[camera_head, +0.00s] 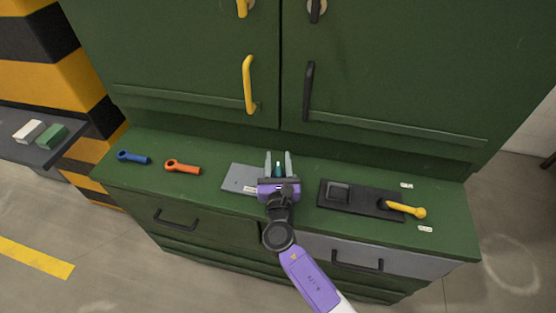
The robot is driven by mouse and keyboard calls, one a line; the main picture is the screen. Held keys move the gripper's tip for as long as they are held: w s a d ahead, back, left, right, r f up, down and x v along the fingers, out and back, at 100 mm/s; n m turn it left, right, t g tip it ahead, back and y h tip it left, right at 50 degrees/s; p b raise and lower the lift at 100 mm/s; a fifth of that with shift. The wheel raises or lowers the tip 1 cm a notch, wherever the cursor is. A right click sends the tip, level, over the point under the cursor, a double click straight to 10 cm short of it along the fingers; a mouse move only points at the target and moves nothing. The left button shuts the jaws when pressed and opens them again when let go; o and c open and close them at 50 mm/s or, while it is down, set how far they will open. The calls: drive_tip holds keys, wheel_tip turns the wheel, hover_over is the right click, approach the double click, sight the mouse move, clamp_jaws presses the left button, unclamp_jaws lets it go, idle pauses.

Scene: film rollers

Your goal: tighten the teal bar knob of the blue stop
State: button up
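My gripper (279,160) is over the middle of the green counter, with its two grey fingers pointing away from my arm and standing apart. A small teal piece (279,169), which looks like the bar knob, shows between the fingers. There seems to be a gap on each side of it, but contact is too small to judge. The blue stop cannot be made out; the purple gripper body covers that spot. A grey plate (237,179) with a white label lies under and to the left of the gripper.
A blue wrench (133,157) and an orange wrench (183,167) lie on the counter (215,203) at left. At right is a black base (362,201) with a yellow lever (407,209). Green cabinet doors with a yellow handle (249,85) and a black handle (309,91) rise behind.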

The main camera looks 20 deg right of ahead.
clamp_jaws()
drive_tip(key=shift+m+h, duration=0.3)
drive_tip(key=shift+h, duration=0.2)
drive_tip(key=shift+m+g+h, duration=0.3)
drive_tip(key=shift+g+h, duration=0.1)
drive_tip(key=shift+s+d+m+g+h, duration=0.15)
drive_tip(key=shift+d+m+g+h, duration=0.1)
drive_tip(key=shift+m+g+h, duration=0.45)
unclamp_jaws()
